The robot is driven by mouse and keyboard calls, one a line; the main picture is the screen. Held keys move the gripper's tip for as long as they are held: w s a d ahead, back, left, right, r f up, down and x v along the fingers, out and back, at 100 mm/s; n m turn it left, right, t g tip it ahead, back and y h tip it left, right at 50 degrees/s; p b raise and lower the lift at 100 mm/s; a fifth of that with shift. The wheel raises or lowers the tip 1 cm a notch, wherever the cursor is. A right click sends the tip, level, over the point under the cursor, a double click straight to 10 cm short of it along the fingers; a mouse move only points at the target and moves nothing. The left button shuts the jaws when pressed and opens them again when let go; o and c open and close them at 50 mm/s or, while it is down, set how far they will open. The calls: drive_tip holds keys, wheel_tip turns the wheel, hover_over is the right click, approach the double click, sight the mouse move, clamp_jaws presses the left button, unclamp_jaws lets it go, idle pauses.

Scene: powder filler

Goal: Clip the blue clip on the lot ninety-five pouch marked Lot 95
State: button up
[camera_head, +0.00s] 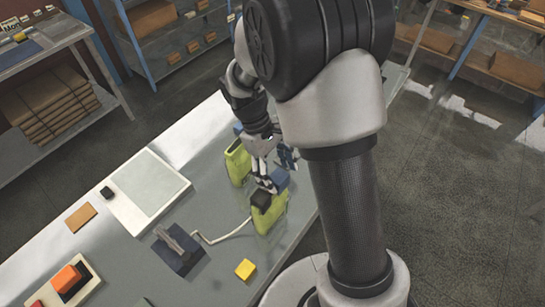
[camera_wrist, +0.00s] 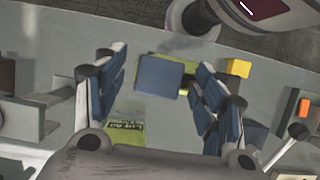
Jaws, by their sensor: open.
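A blue clip (camera_wrist: 160,76) lies between the fingertips of my open gripper (camera_wrist: 163,60) in the wrist view. A second green pouch (camera_head: 237,163) stands farther back, partly behind my gripper. In the wrist view a green pouch (camera_wrist: 125,132) shows a printed label, too small to read surely. I cannot tell whether the fingers touch the clip.
A yellow block (camera_head: 245,269) and a dark device (camera_head: 178,250) with a pale cable stand on the grey table. A white plate (camera_head: 150,183) lies farther left. Shelves stand at the back.

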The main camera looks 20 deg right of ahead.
drive_tip(key=v, duration=1.1)
drive_tip(key=s+d+f+m+t+y+b, duration=0.1)
drive_tip(key=s+m+t+b, duration=0.2)
drive_tip(key=s, duration=0.6)
drive_tip(key=s+d+f+m+t+y+b, duration=0.1)
drive_tip(key=s+m+t+b, duration=0.3)
drive_tip(key=s+b, duration=0.4)
drive_tip(key=shift+s+d+t+y, duration=0.45)
drive_tip(key=shift+s+t, duration=0.35)
drive_tip(key=shift+s, duration=0.15)
